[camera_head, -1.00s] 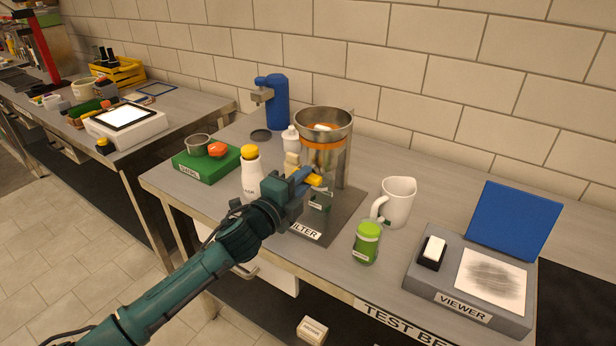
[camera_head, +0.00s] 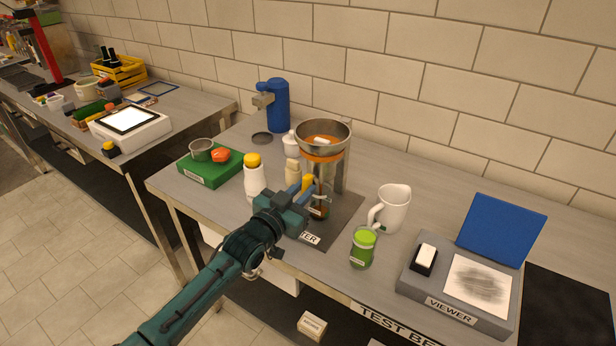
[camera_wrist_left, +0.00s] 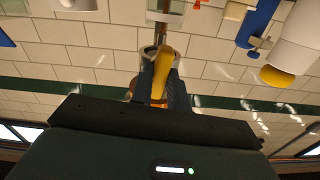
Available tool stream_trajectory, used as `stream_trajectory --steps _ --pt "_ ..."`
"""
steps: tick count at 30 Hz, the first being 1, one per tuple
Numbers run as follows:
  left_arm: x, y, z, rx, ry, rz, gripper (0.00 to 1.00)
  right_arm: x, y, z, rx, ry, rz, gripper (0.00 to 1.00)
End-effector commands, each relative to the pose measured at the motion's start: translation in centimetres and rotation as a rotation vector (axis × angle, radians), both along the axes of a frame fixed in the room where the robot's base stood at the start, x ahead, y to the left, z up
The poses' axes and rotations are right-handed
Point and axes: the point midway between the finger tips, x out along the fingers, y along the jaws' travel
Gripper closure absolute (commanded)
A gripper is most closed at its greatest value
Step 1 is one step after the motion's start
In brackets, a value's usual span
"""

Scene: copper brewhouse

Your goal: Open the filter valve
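The filter is a clear upright cylinder under a wide metal funnel (camera_head: 323,131), with an orange band below the rim. It stands on a grey plate (camera_head: 345,217) labelled as the filter. Its yellow valve handle (camera_head: 308,181) is low on the front, pointing up in the head view. My left gripper (camera_head: 301,188) is at the handle. In the left wrist view, the yellow handle (camera_wrist_left: 162,72) lies between the two dark fingers, which appear closed against its sides. A glass with a label and dark contents (camera_head: 321,209) is partly hidden behind the gripper. My right gripper is out of view.
A white bottle with yellow cap (camera_head: 254,180) stands close left of my gripper. A green jar (camera_head: 363,248) and white mug (camera_head: 391,208) stand to the right. The viewer (camera_head: 456,296) is farther right. A green block (camera_head: 207,170) and blue dispenser (camera_head: 277,106) stand left and behind.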

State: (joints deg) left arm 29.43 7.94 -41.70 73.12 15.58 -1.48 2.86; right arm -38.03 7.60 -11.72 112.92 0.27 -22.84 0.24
Motion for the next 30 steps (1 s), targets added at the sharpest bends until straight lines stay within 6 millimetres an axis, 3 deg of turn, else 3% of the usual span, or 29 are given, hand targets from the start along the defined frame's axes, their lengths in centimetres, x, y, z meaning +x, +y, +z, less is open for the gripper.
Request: stream_trajectory --steps 5,14,21,30 --pt "0.0 0.0 0.0 0.018 -0.016 0.000 0.69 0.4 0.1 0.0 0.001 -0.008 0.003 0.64" --pt "-0.3 0.3 0.0 0.023 -0.016 0.000 0.69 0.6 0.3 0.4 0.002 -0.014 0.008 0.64" --pt "-2.7 2.0 0.1 0.025 -0.017 -0.001 0.69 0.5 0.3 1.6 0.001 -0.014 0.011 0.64" --pt "-4.8 3.5 0.0 0.023 -0.019 0.000 0.69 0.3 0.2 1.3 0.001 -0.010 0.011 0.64"
